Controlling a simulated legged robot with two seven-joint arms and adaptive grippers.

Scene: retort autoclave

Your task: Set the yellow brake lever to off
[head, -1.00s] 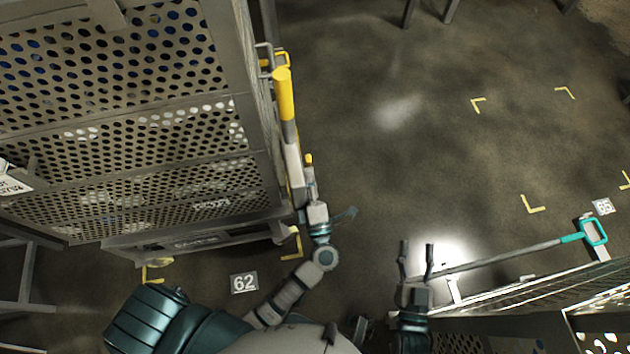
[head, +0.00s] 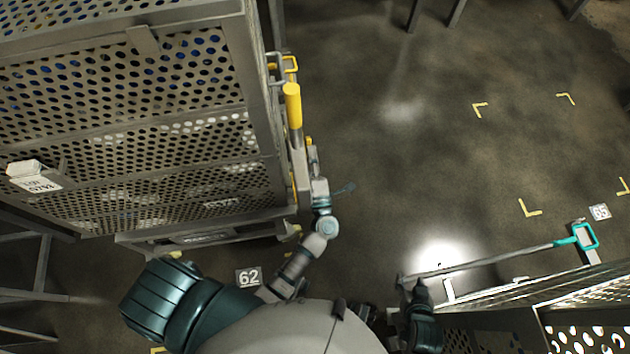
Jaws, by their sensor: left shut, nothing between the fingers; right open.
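A thick yellow handle (head: 293,106) on a grey shaft, which looks like the brake lever, stands at the right side of the perforated metal cart (head: 240,42). A smaller yellow tip (head: 308,141) shows just below it. My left gripper (head: 313,163) is shut and empty, close beside the cart's side, below the yellow handle in the picture. I cannot tell whether it touches the lever parts. My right gripper (head: 412,284) is open and empty at the lower middle, by the grey bar, its fingers foreshortened.
A grey push bar with a teal handle (head: 585,236) belongs to another perforated cart (head: 590,290) at lower right. The floor (head: 430,150) at right is open, with yellow corner marks (head: 529,208).

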